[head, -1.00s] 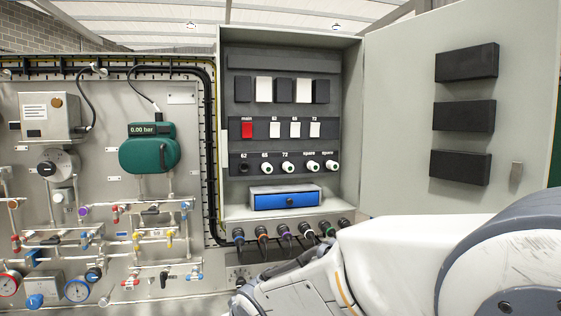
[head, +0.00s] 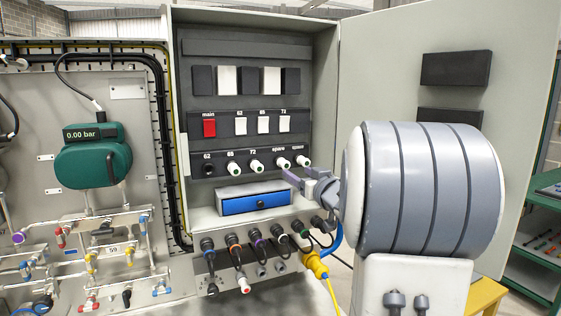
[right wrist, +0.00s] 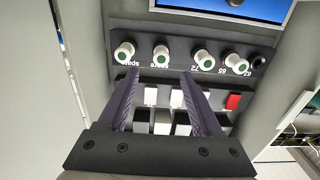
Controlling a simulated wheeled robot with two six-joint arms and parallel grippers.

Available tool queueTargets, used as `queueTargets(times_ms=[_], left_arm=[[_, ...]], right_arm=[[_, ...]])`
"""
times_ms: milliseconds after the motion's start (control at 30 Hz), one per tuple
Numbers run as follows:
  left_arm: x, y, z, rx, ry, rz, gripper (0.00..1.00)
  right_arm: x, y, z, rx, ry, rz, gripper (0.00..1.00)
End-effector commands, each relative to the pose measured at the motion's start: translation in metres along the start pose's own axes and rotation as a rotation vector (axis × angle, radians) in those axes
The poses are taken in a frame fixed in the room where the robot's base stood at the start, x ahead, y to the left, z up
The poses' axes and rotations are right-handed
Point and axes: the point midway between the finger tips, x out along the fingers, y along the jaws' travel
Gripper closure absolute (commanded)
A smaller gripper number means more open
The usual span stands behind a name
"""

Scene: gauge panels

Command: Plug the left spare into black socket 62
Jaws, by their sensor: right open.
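The left spare (head: 283,163) is a white plug with a green centre, seated in the socket row under a "spare" label. In the right wrist view, which shows the panel upside down, the left spare (right wrist: 161,55) sits ahead between the two fingers. Black socket 62 (head: 208,168) is an empty dark hole at the row's left end; it is at the far right in the right wrist view (right wrist: 258,62). My right gripper (head: 297,177) is open and empty, just below and in front of the spares. My left gripper is not in view.
The right spare (head: 303,161) stands close beside the left one. Plugs 65 (head: 233,168) and 72 (head: 257,165) stand between it and socket 62. A blue-fronted drawer (head: 256,203) juts out below the row. The open cabinet door (head: 385,70) is at the right.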

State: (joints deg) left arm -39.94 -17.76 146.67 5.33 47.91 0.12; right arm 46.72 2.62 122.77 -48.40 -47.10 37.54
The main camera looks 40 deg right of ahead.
Motion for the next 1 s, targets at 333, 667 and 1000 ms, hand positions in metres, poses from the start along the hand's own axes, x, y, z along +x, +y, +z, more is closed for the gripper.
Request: queueTargets(times_ms=[333, 667, 1000], left_arm=[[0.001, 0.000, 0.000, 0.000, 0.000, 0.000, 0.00], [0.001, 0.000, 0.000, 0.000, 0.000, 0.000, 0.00], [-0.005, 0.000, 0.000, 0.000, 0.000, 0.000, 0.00]], right_arm=[[0.009, -0.002, 0.002, 0.001, -0.003, -0.002, 0.34], [0.054, -0.002, 0.002, 0.001, -0.004, -0.003, 0.34], [0.087, -0.001, 0.001, 0.001, -0.003, 0.000, 0.34]])
